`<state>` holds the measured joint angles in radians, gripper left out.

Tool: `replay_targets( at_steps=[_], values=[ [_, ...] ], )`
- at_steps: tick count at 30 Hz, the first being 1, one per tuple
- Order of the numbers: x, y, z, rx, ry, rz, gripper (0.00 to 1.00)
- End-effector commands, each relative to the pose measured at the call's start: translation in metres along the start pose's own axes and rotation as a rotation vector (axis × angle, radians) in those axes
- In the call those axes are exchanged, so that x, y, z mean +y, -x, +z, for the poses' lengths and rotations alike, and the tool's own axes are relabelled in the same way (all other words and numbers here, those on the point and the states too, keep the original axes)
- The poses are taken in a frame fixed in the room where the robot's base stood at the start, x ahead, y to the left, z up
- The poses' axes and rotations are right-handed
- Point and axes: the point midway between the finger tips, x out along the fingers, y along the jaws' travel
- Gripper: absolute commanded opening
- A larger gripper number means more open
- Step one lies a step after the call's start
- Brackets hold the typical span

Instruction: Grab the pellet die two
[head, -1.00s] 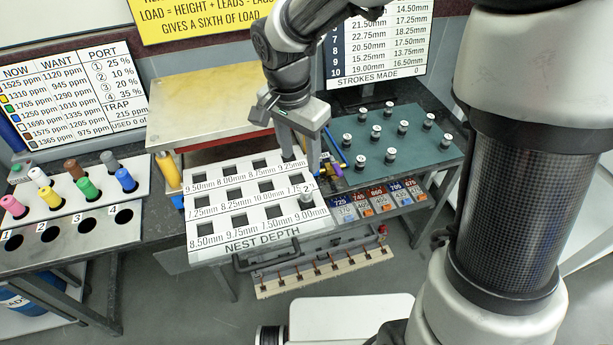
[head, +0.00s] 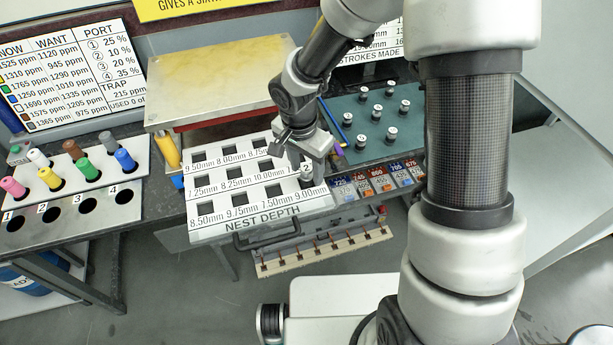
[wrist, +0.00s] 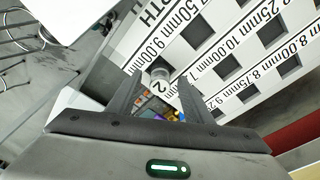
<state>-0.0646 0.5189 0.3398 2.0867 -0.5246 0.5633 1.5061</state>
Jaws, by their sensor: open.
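The pellet die two (head: 306,169) is a small grey cylinder with a white "2" tag. It stands on the nest depth board (head: 222,209), at the right end by the 9.00mm label. In the wrist view the die (wrist: 160,72) shows between my fingers, near their tips. My gripper (head: 307,172) is open and points down over the die, one finger on each side of it. In the wrist view my gripper (wrist: 161,78) shows a gap around the die; I cannot tell whether either finger touches it.
A green mat (head: 407,149) with several small metal cylinders lies behind and right of the board. Colored tags (head: 380,180) stand in a rack to its right. A yellowish plate (head: 220,82) stands behind. Colored pegs (head: 87,169) stand at left.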

Motion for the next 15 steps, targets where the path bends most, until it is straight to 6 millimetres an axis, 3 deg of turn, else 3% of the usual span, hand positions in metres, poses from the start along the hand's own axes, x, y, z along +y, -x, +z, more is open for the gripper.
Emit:
replay_targets(
  at_steps=[6,15],
  values=[
    [-0.0001,-0.0009,-0.0002,0.001,0.000,0.000,0.46],
    [0.0000,-0.0006,-0.0002,0.001,0.000,0.000,0.00]
  ],
)
